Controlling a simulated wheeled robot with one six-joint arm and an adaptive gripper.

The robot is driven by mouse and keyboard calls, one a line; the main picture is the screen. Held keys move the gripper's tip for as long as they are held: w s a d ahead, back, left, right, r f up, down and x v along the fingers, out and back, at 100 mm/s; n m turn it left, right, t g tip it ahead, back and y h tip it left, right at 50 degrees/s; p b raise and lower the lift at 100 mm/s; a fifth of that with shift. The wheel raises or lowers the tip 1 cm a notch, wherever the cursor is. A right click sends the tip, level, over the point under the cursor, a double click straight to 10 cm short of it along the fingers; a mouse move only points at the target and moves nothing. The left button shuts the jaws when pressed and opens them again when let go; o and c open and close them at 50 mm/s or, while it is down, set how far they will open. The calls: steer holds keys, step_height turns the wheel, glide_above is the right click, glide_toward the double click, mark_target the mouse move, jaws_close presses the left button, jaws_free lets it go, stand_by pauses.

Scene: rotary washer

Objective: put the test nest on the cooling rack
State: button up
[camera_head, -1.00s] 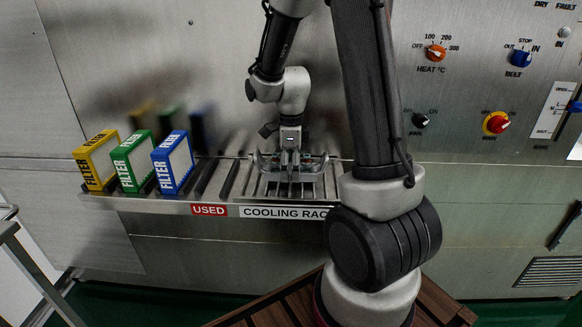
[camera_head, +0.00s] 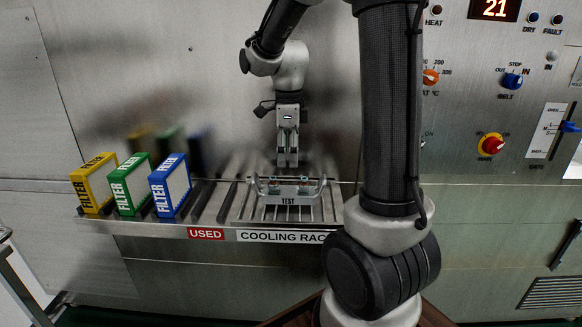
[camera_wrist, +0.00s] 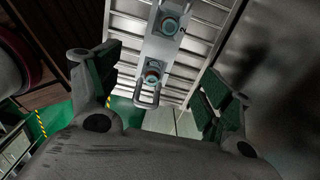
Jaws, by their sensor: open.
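The test nest (camera_head: 288,199), a metal carrier marked TEST with raised end handles, sits on the slats of the cooling rack (camera_head: 285,236). It also shows in the wrist view (camera_wrist: 160,50), with two round fittings on its top and a handle loop at its near end. My gripper (camera_head: 287,163) is above the nest and apart from it, pointing down. In the wrist view its two fingers (camera_wrist: 162,88) are spread wide with nothing between them.
Yellow (camera_head: 94,184), green (camera_head: 131,185) and blue (camera_head: 171,186) filter boxes stand left of the nest, above the USED label (camera_head: 206,233). A steel wall rises behind the rack. A control panel with knobs (camera_head: 490,146) is at right.

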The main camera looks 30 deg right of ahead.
steer(key=s+a+r+n+t, duration=0.1)
steer(key=s+r+n+t, duration=0.1)
steer(key=s+n, duration=0.7)
steer(key=s+r+n+t, duration=0.2)
steer(key=s+r+n, duration=0.3)
steer(key=s+n, duration=0.5)
steer(key=shift+s+a+r+n, duration=0.15)
steer(key=shift+a+r+n, duration=0.2)
steer(key=shift+n, duration=2.55)
